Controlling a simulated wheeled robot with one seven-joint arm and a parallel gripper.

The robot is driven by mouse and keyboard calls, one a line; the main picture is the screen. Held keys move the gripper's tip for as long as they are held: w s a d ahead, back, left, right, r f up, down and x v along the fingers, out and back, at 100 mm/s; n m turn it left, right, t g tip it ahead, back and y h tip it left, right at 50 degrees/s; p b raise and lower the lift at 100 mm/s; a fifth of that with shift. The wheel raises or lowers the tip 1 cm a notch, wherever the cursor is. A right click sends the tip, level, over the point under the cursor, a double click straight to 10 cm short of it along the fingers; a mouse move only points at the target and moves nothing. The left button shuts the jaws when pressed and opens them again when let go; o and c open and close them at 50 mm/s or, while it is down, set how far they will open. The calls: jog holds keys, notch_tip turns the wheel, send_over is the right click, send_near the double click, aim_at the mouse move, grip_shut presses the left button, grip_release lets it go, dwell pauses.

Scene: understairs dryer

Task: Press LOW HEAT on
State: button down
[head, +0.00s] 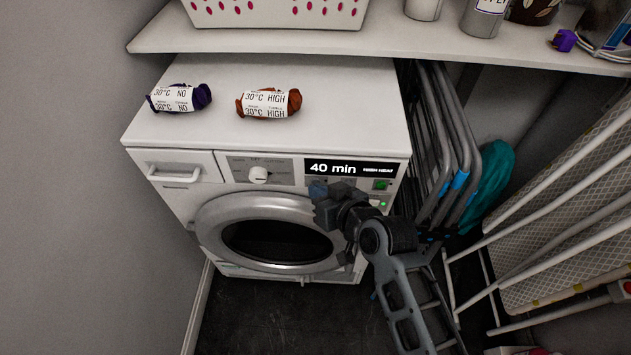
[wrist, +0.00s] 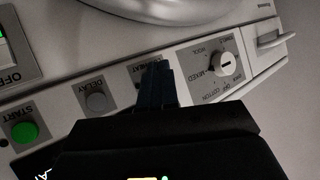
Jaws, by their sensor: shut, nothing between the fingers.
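The white dryer (head: 170,215) stands against the back left wall. Its display (head: 350,169) reads 40 min and HIGH HEAT. My gripper (head: 318,190) is shut and empty at the control panel, just below the display. In the wrist view, upside down, my gripper's fingertips (wrist: 157,68) lie over a grey button plate (wrist: 139,75) whose label is partly hidden and seems to end in HEAT. The button on that plate is hidden behind the fingers. I cannot tell whether the fingertips touch it.
In the wrist view, a DELAY button (wrist: 96,102), a green START button (wrist: 25,131) and the programme dial (wrist: 225,65) flank the fingers. Two labelled yarn-like bundles, purple (head: 181,98) and orange-brown (head: 268,103), lie on the dryer. Folded metal frames (head: 455,140) stand close on the right.

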jog(key=shift+s, duration=0.55)
jog(key=shift+p, duration=0.3)
jog(key=s+p, duration=0.2)
jog(key=s, duration=0.4)
jog(key=shift+p, duration=0.3)
